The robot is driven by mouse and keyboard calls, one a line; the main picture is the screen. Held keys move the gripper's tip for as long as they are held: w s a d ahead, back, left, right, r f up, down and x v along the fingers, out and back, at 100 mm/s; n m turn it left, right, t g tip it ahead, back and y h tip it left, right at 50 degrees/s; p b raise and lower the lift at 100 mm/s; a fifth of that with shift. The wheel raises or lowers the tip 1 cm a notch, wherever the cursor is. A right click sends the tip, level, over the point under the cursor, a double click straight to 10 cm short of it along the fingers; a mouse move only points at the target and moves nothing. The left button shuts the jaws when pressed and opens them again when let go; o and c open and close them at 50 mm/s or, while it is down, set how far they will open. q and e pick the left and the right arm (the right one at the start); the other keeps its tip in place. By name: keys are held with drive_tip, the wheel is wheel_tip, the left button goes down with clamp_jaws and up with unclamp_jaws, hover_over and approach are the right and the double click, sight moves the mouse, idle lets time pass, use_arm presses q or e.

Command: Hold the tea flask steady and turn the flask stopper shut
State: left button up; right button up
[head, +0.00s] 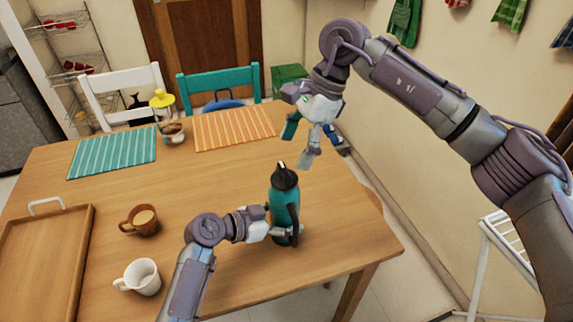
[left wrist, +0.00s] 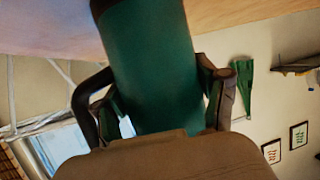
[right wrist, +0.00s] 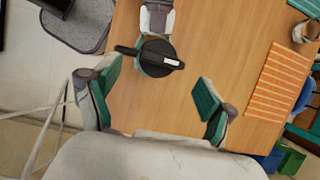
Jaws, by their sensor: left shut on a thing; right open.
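The tea flask (head: 284,212) is teal with a dark handle and stands upright near the right edge of the wooden table. Its black stopper (head: 285,177) sits on top, with a pale mark on its grip bar in the right wrist view (right wrist: 160,58). My left gripper (head: 272,230) is shut on the lower body of the flask; the left wrist view shows the teal body (left wrist: 155,75) between its fingers. My right gripper (head: 305,145) is open and empty, above and beyond the flask. In the right wrist view the stopper lies ahead of the open fingers (right wrist: 158,105).
A brown cup (head: 140,221), a white mug (head: 138,278) and a wooden tray (head: 84,215) are on the left of the table. Striped teal (head: 112,154) and orange (head: 234,128) mats lie at the back, with a yellow-topped jar (head: 162,105). The table middle is clear.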

sight(285, 169)
drive_tip(key=x, duration=0.5)
drive_tip(key=c, duration=1.2)
drive_tip(key=shift+o, duration=0.2)
